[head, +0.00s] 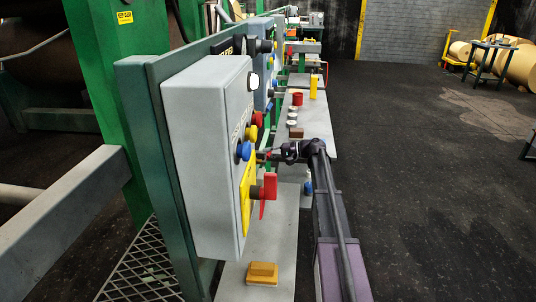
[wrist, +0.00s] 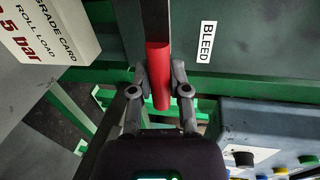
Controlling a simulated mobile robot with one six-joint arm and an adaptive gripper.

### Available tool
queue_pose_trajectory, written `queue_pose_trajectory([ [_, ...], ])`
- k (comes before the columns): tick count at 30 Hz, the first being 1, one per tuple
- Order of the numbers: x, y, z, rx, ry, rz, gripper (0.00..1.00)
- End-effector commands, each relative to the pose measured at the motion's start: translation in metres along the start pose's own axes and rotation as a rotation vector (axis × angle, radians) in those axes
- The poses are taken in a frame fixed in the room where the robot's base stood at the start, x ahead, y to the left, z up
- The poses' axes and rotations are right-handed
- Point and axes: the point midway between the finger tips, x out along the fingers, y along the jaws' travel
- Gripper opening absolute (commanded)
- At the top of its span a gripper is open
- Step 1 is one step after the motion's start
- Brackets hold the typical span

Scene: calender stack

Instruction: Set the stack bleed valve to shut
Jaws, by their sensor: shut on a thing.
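In the wrist view the bleed valve's lever is a dark bar (wrist: 155,18) with a red grip (wrist: 158,52), running up and down the picture. My gripper (wrist: 159,76) is shut on the red grip, one finger on each side. A white BLEED label (wrist: 208,42) is on the green panel to the right of the lever. The lever's pivot is out of the wrist view. In the head view my arm's dark wrist (head: 300,150) reaches in beside the grey control box. The fingers and held lever are hard to make out there.
A grey control box (head: 208,150) with coloured buttons and a red handle (head: 269,187) stands close left of my arm. A grey shelf (head: 318,125) holds small items beyond. The wrist view shows a roll load card (wrist: 50,35) and another button box (wrist: 262,120). The floor at right is open.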

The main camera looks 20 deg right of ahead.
Motion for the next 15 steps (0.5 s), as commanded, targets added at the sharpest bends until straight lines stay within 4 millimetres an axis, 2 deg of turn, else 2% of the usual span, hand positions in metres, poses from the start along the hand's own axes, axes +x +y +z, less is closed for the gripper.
queue_pose_trajectory([
  [12, -0.013, 0.002, -0.003, 0.009, 0.011, -0.002, 0.0],
  [13, -0.014, 0.003, -0.004, 0.009, 0.012, -0.002, 0.28],
  [15, -0.015, 0.003, -0.004, 0.009, 0.014, -0.002, 0.49],
])
